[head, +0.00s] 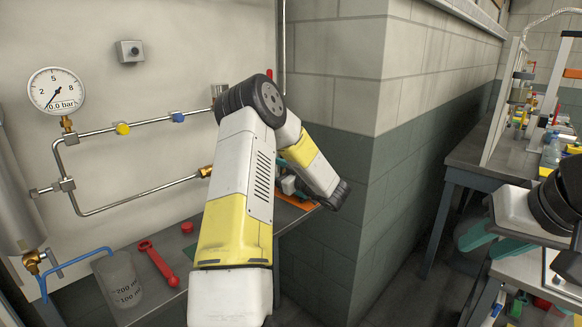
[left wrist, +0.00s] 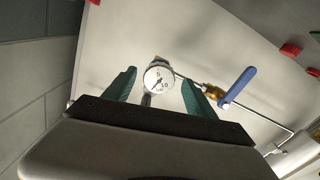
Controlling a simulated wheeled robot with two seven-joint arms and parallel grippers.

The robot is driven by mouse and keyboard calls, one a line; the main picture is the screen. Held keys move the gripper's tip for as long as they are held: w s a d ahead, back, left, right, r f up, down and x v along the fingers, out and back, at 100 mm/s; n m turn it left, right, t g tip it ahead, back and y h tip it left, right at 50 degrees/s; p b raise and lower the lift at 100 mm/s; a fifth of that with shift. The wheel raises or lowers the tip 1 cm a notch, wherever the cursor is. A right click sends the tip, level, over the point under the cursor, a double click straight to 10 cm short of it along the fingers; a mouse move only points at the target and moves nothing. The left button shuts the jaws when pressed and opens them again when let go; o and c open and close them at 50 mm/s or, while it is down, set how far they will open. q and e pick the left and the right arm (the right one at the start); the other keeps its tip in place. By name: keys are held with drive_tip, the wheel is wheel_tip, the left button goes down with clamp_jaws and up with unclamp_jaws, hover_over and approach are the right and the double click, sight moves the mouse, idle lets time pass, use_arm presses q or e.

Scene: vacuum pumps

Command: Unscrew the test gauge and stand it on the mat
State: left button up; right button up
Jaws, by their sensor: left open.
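In the left wrist view a small round white-faced gauge (left wrist: 158,79) on a short stem shows between the two teal fingers of my left gripper (left wrist: 158,88). The fingers are open, with a gap on both sides of the gauge. I cannot tell how far beyond the fingertips it is. In the head view my left arm hides that gauge and most of my left gripper. My right gripper (head: 491,241) is at the right, its teal fingers apart and empty. An orange flat piece (head: 298,201) lies partly hidden behind my left arm; I cannot tell whether it is the mat.
A larger gauge (head: 56,91) reads 0.0 bar on the wall pipework. A blue-handled valve (left wrist: 238,86) is close to the left gripper. A wall corner separates the benches.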

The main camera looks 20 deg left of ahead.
use_arm(q)
drive_tip(key=n, duration=1.6)
drive_tip(key=r+n, duration=0.1)
drive_tip(key=n, duration=0.8)
drive_tip(key=shift+a, duration=0.25)
drive_tip(key=shift+a, duration=0.1)
drive_tip(key=shift+x, duration=2.15)
